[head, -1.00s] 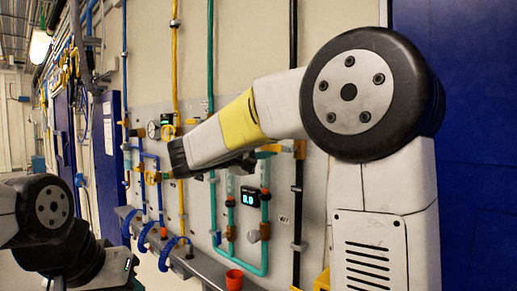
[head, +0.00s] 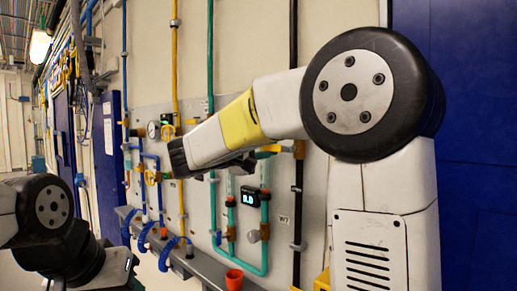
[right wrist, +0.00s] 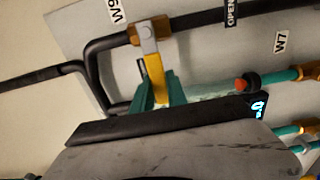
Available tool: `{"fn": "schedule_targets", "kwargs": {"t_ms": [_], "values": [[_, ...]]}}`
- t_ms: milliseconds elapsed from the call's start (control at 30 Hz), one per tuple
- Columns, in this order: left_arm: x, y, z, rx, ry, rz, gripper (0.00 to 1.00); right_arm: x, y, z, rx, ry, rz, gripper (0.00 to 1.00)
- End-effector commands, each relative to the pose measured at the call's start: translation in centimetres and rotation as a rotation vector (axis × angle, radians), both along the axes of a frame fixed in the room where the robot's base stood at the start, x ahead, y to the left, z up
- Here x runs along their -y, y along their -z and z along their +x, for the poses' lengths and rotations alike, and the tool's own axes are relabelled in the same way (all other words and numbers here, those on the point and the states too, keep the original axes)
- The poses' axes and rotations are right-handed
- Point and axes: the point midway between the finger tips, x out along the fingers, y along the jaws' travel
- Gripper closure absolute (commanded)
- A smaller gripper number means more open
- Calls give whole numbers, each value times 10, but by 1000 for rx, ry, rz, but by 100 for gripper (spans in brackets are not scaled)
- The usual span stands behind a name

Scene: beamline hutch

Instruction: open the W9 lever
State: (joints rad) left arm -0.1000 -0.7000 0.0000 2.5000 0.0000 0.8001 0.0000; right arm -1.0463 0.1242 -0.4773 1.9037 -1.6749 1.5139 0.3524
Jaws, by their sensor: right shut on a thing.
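The W9 lever (right wrist: 154,76) is a yellow handle on a bronze valve body (right wrist: 148,30) in a black pipe. It points across the pipe, beside the W9 label (right wrist: 116,10). My right gripper (right wrist: 158,88) has its teal fingers either side of the lever's free end and is shut on it. In the head view the lever (head: 270,148) points left from the black pipe; my forearm hides much of the right gripper (head: 257,155). Of my left arm only dark and white links show at lower left; its fingers are not seen.
An OPEN label (right wrist: 232,12) sits beside the black pipe, and a W7 label (right wrist: 281,42) is further along. A small display (head: 250,197) and teal pipes (head: 265,255) lie just below the right gripper. A grey ledge (head: 205,272) with an orange cup (head: 234,280) runs below.

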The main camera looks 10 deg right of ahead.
Motion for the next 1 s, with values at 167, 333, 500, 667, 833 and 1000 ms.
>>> {"fn": "schedule_targets", "kwargs": {"t_ms": [167, 333, 500, 667, 833, 1000], "values": [[0, 0, 0, 0, 0, 0, 64, 1, 4, 0, -36, 2, -26, 100], [0, 0, 0, 0, 0, 0, 64, 1, 10, -1, -109, 3, -83, 100], [0, 0, 0, 0, 0, 0, 64, 3, 20, -2, -221, 2, -169, 100], [0, 0, 0, 0, 0, 0, 64, 5, 29, -5, -341, 1, -264, 100], [0, 0, 0, 0, 0, 0, 64, 8, 39, -10, -469, 2, -362, 100], [0, 0, 0, 0, 0, 0, 64, 12, 47, -15, -595, 2, -461, 100]]}}
